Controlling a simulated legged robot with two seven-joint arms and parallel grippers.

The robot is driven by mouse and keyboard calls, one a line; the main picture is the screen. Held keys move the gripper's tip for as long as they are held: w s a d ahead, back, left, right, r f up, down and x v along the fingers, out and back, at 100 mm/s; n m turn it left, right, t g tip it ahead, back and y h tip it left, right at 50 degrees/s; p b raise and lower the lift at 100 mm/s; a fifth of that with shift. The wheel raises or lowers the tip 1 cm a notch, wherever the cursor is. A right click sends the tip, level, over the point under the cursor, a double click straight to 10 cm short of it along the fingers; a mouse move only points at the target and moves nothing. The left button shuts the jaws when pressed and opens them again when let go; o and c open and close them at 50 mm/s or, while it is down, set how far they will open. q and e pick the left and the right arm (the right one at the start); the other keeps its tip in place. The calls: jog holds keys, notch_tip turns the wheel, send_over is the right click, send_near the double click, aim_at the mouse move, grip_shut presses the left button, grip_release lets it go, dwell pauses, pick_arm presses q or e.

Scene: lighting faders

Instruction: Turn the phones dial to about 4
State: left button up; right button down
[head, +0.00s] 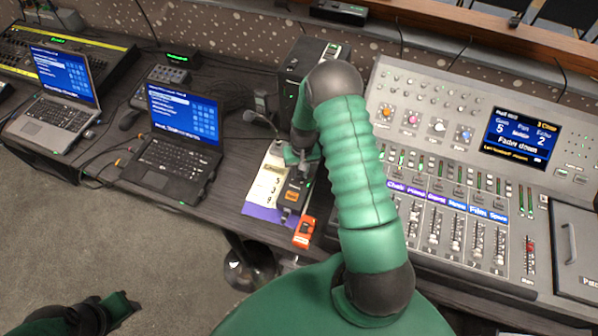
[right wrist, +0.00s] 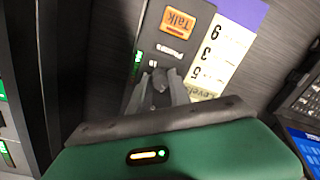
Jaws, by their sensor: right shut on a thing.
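The phones dial (right wrist: 160,82) is a small dark knob below the upside-down "Phones" label in the right wrist view. It sits on a narrow dark intercom box (head: 291,196) with an orange Talk button (right wrist: 178,22) and green lights. My right gripper (right wrist: 161,90) has its two grey fingers on either side of the dial, shut on it. In the head view my right gripper (head: 303,158) is over the far end of the box and hides the dial. The dial's pointer and setting cannot be read. My left gripper does not show clearly.
A cream levels card (head: 265,190) with large numbers on purple backing lies left of the box. A red-orange device (head: 304,232) sits at the desk edge. The fader mixer (head: 440,190) is right, a laptop (head: 180,150) left. A gooseneck microphone (head: 262,122) stands close behind.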

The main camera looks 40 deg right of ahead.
jog(key=shift+w+d+r+m, duration=0.1)
jog(key=shift+m, duration=0.85)
jog(key=shift+w+r+m, duration=0.1)
jog(key=shift+m, duration=0.85)
jog(key=c, duration=1.4)
grip_release()
jog(key=shift+o, duration=1)
jog(key=shift+s+f, duration=0.1)
jog(key=shift+s, duration=0.1)
notch_tip(320, 180, up, 17)
jog(key=b, duration=0.1)
jog(key=shift+s+d+b, duration=0.25)
jog(key=shift+s+b, duration=0.05)
jog(key=shift+s, duration=0.05)
jog(key=shift+f, duration=0.15)
